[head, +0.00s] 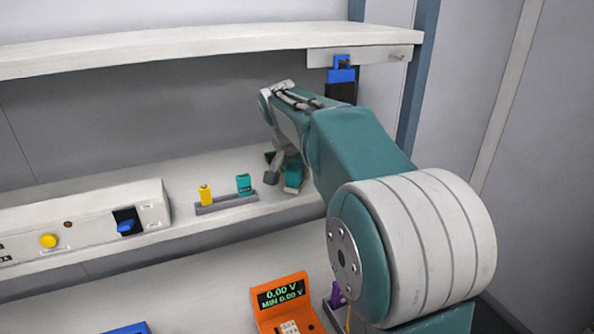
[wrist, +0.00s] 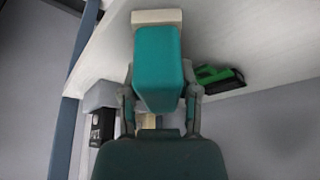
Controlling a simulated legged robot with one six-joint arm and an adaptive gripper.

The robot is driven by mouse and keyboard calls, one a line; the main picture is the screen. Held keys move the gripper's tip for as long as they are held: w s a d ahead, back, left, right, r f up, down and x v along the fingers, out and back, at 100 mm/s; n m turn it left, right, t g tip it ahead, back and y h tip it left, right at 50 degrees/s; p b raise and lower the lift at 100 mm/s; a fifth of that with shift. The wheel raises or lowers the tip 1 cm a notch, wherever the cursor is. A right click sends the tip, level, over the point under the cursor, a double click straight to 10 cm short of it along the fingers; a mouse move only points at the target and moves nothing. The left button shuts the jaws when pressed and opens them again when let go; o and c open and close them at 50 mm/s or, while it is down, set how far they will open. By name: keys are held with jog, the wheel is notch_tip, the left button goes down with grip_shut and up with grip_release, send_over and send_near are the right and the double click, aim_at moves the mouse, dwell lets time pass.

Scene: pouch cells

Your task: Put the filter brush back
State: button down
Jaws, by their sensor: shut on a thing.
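A teal block-shaped brush (wrist: 158,68) with a pale cream strip at its far end is held between the two fingers of my gripper (wrist: 160,100) in the wrist view. My gripper is shut on it. In the head view the teal brush (head: 294,174) shows beside my gripper (head: 280,170), with its pale end down, just above or on the shelf board; I cannot tell whether it touches. A green object with a dark bristle-like edge (wrist: 218,78) lies on the shelf, to the right of the held brush in the wrist view. It is mostly hidden in the head view.
A grey rack (head: 227,203) with a yellow and a teal item stands left of my gripper. A panel with knobs (head: 90,225) is farther left. An upper shelf (head: 180,45) overhangs. A blue holder (head: 341,70) hangs at its right end. An orange meter (head: 285,303) stands below.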

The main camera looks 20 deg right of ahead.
aim_at(293, 167)
jog(key=shift+c, duration=1.7)
grip_release()
jog(key=shift+f, duration=0.1)
jog(key=v, duration=0.5)
jog(key=shift+r, duration=0.25)
jog(key=s+a, duration=0.9)
jog(key=s+f+n+t+y, duration=0.1)
jog(key=s+f+n, duration=0.3)
jog(key=s, duration=0.5)
jog(key=s+f+n+t+y, duration=0.1)
jog(key=s+f+n+y, duration=0.1)
jog(key=s+f+n, duration=0.3)
jog(key=s+f, duration=0.2)
jog(key=s, duration=0.2)
jog(key=shift+s+a+f, duration=0.2)
jog(key=shift+s+a, duration=0.1)
jog(key=shift+s, duration=0.05)
